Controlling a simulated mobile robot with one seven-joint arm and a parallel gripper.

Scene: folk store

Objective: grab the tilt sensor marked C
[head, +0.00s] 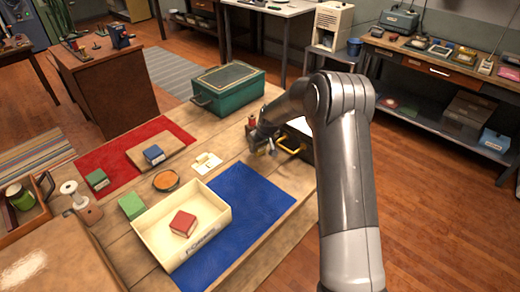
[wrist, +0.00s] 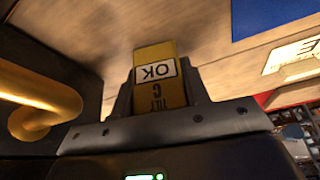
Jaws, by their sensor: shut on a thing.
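In the head view my gripper (head: 262,143) is low over the right part of the wooden table, beside a dark case (head: 296,143) with a yellow handle. The sensor is too small there to make out clearly. Whether it touches the table is unclear.
The case's thick yellow handle (wrist: 35,105) is close at the left in the wrist view. A blue mat (head: 245,205) and a cream tray (head: 220,218) holding a red block lie in front. A green toolbox (head: 228,90) stands behind.

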